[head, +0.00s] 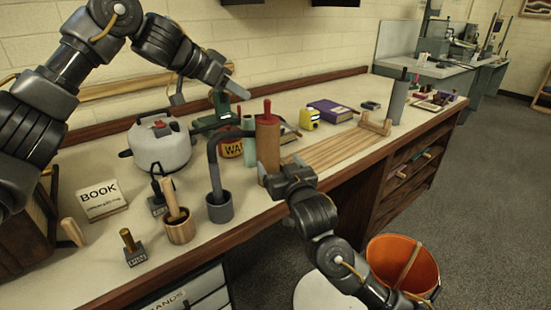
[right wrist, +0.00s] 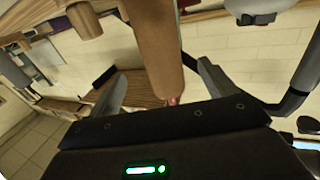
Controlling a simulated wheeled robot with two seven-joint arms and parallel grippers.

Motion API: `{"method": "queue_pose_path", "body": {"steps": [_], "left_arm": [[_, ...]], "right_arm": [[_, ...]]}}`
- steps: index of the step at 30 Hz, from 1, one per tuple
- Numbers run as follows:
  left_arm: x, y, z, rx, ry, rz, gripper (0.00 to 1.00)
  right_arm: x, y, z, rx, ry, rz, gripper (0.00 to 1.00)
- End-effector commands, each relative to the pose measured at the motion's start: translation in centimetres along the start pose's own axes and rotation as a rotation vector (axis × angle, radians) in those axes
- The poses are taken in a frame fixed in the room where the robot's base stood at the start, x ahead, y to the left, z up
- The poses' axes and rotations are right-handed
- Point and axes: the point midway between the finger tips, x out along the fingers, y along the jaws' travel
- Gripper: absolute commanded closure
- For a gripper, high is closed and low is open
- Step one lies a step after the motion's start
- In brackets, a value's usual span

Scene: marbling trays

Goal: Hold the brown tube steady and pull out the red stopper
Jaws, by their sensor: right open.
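The brown tube (head: 268,148) stands upright on the bench in the head view, with the red stopper (head: 267,107) in its top. My right gripper (head: 285,172) is open, low beside the tube. In the right wrist view, which is upside down, the tube (right wrist: 152,50) shows between the spread fingers, not clamped. A small red bit of the stopper (right wrist: 172,101) shows at the tube's end, mostly hidden by my gripper. My left gripper (head: 208,92) is higher, left of the stopper and apart from it. Its two fingers appear spread and empty.
A dark hooked rod stands in a grey pot (head: 219,207) just left of the tube. A red tin (head: 230,146) and pale green cylinder (head: 249,140) stand close behind it. A white kettle (head: 160,148) is further left. A slatted wooden rack (head: 340,147) lies to the right.

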Motion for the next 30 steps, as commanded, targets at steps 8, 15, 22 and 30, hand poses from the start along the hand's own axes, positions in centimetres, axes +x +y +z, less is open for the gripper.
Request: {"method": "queue_pose_path", "body": {"steps": [8, 15, 22, 30], "left_arm": [[0.0, 0.0, 0.0, 0.000, 0.000, 0.000, 0.64], [0.0, 0.0, 0.0, 0.000, 0.000, 0.000, 0.64], [0.0, 0.0, 0.0, 0.000, 0.000, 0.000, 0.64], [0.0, 0.0, 0.0, 0.000, 0.000, 0.000, 0.64]], "right_arm": [[4.6, 0.0, -0.1, -0.002, 0.001, 0.001, 0.17], [8.3, 0.0, 0.0, -0.002, -0.001, 0.000, 0.17], [9.9, -0.1, 0.0, -0.001, -0.001, -0.002, 0.17], [10.0, -0.1, 0.0, 0.000, 0.000, -0.002, 0.17]]}}
